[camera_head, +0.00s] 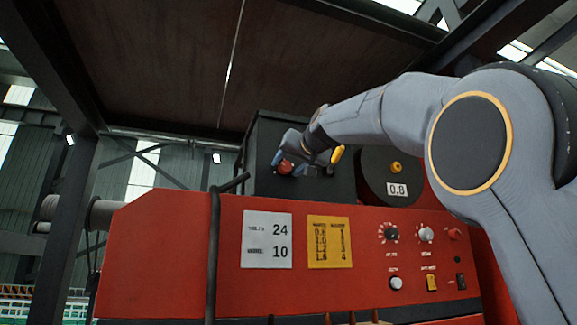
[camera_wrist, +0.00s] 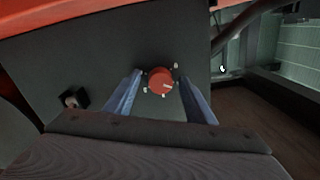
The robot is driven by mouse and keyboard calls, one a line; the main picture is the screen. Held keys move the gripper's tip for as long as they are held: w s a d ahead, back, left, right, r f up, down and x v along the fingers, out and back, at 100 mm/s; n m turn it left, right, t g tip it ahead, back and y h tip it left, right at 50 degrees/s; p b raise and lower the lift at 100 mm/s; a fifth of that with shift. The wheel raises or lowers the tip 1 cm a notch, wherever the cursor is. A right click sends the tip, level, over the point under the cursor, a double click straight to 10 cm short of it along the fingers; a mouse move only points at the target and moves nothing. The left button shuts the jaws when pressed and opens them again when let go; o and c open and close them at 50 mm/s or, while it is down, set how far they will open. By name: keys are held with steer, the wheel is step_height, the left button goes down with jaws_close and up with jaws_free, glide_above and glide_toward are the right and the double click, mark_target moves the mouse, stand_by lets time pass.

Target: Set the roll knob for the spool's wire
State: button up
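The red roll knob (camera_wrist: 160,80) is on a dark panel, with a pale mark on its face toward the right and small pale marks around it; their numbers are unreadable. It also shows as a red spot by my gripper in the head view (camera_head: 286,167). My gripper (camera_wrist: 159,84) is open, one finger on each side of the knob; gaps show between them, and I cannot tell the depth. The wire spool (camera_head: 372,168) is dark, with a yellow hub and a label (camera_head: 397,189) reading 0.8. A yellow chart (camera_head: 329,242) pairs wire sizes with numbers; its small rows are blurred.
A white card (camera_head: 267,240) on the red machine front (camera_head: 160,262) reads 24 and 10. Other knobs (camera_head: 391,233) and switches are at the right. A small black block (camera_wrist: 75,98) sits left of the roll knob. A dark roof hangs above.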

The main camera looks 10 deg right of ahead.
steer(key=b+v, duration=0.2)
steer(key=v, duration=0.6)
steer(key=shift+w+r, duration=0.1)
stand_by(0.6)
